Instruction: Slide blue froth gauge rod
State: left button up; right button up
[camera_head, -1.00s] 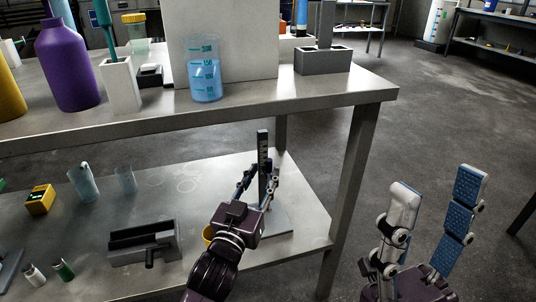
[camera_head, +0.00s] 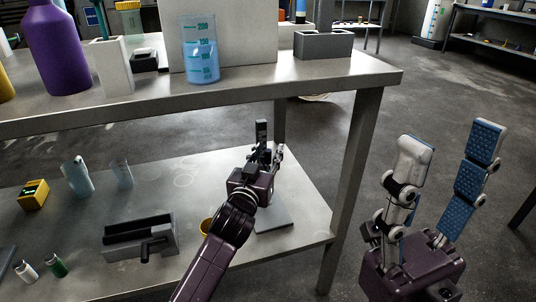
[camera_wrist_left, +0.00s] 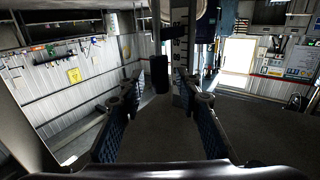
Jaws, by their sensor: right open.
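A dark upright post with pale graduation marks (camera_head: 261,129) stands on a flat grey base (camera_head: 275,217) on the lower shelf. In the left wrist view the marked post (camera_wrist_left: 180,45) shows beyond the fingers, with a small dark block (camera_wrist_left: 159,73) beside it. I cannot make out a clearly blue rod. My left gripper (camera_head: 265,152) is at the post's upper part and hides much of it; in the wrist view its fingers (camera_wrist_left: 157,88) are apart, either side of the block. Contact cannot be told. My right gripper (camera_head: 452,145) is open and empty, right of the table.
The upper tabletop (camera_head: 345,75) overhangs the shelf, with a table leg (camera_head: 348,190) to the right. A grey cranked device (camera_head: 138,238) and clear beakers (camera_head: 77,178) stand left. The upper top holds a blue-filled beaker (camera_head: 201,62).

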pick_arm(q)
grip_shut()
dwell(0.3)
